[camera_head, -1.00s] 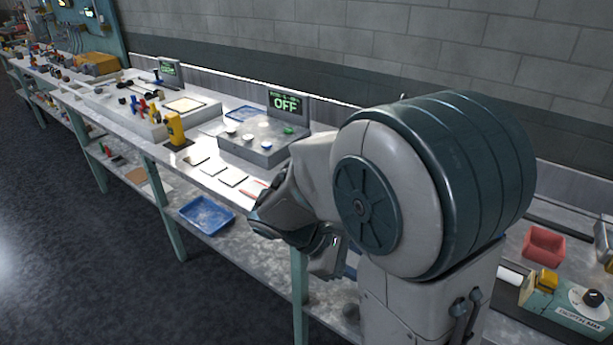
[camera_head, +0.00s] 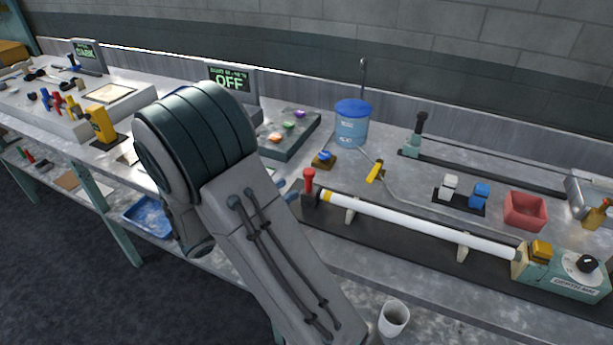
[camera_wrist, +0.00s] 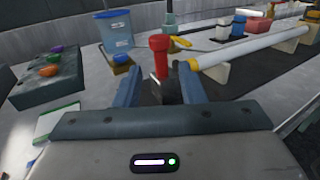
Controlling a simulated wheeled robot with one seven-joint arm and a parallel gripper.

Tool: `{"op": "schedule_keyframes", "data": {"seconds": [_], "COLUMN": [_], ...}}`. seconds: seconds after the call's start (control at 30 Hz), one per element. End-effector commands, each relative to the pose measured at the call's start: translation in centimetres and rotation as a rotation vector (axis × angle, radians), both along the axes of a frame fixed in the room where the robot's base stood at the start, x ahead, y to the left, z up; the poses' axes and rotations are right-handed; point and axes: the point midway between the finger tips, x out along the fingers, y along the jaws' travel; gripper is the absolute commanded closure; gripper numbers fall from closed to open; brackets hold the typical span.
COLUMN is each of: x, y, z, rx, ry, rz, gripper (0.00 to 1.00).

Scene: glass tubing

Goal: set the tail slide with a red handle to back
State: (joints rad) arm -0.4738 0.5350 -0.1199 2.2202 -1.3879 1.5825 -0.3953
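The tail slide's red handle (camera_head: 309,180) stands upright on a dark block at the left end of a long black rail (camera_head: 430,250), beside the left end of a white tube (camera_head: 420,222). In the wrist view the red handle (camera_wrist: 160,56) shows upright, in line with the gap between the fingers of my gripper (camera_wrist: 160,85). The two blue fingers are spread apart and nothing is held. I cannot tell how far the fingertips are from the handle. In the head view my arm hides most of the gripper.
A teal headstock (camera_head: 568,275) with a black knob holds the tube's right end. A blue-lidded canister (camera_head: 352,124) and a button box (camera_head: 290,132) stand behind and left. A red bin (camera_head: 525,210) and blocks lie behind the tube. A white cup (camera_head: 394,318) is in front.

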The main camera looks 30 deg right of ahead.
Motion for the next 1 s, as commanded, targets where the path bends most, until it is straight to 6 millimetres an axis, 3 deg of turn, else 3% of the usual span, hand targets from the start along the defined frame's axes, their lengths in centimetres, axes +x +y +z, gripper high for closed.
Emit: {"op": "schedule_keyframes", "data": {"seconds": [0.1,0.33,0.5,0.8,0.93,1.0], "x": [0.4,1.2,1.4,1.5,1.5,1.5], "y": [-2.8,-6.5,-7.7,-7.9,-7.9,-8.0], "z": [0.1,0.1,0.0,0.0,0.0,0.0], "rx": [0.0,0.0,0.002,0.001,0.001,0.001], "ry": [0.001,-0.001,-0.001,-0.001,-0.001,-0.001], "rz": [-0.007,-0.007,-0.005,-0.005,-0.005,-0.006], "gripper": [0.64,0.64,0.64,0.64,0.97,1.0]}}
